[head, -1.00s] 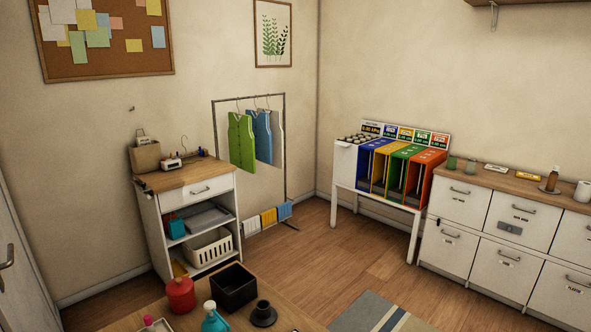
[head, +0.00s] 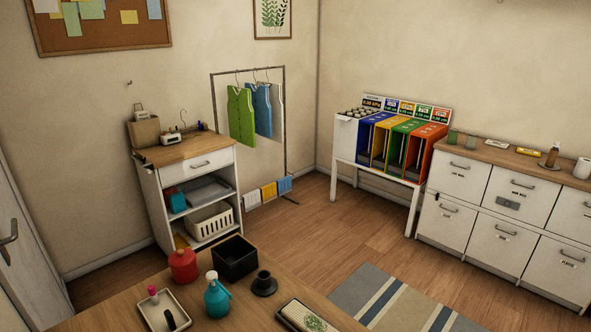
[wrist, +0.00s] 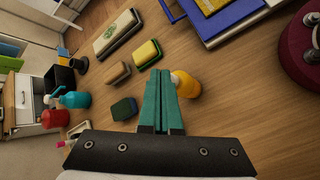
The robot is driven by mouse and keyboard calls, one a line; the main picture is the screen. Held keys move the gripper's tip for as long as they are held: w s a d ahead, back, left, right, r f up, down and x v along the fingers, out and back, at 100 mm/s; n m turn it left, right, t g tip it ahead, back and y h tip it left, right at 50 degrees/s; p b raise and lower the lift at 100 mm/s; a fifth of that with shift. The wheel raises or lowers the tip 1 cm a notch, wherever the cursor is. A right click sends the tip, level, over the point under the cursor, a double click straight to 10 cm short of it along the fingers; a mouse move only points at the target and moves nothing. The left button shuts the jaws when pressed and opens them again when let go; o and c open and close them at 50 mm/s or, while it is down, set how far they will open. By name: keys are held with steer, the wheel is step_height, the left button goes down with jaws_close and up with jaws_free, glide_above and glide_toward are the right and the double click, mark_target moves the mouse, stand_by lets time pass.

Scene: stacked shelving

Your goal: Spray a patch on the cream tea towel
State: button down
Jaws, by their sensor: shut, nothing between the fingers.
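Small folded cloths hang on the low rail of the garment rack; the palest, leftmost one (head: 252,200) may be the cream tea towel, but it is too small to be sure. A teal spray bottle (head: 217,297) stands upright on the table in front. It also shows at the left of the wrist view (wrist: 76,99). An orange-yellow bottle (wrist: 188,85) is in the wrist view, just right of my fingertips. My gripper (wrist: 160,74) has its two teal fingers together, with nothing between them. It is not visible in the head view.
Sponges (wrist: 147,54) lie near my fingers. A white cabinet (head: 188,195) stands left of the rack.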

steer(key=shift+r, duration=3)
step_height(320, 180, down, 6)
steer(key=shift+f, duration=0.1)
stand_by(0.7)
stand_by(1.8)
steer(key=shift+f, duration=0.4)
steer(key=shift+r, duration=0.1)
step_height(320, 180, up, 7)
stand_by(0.8)
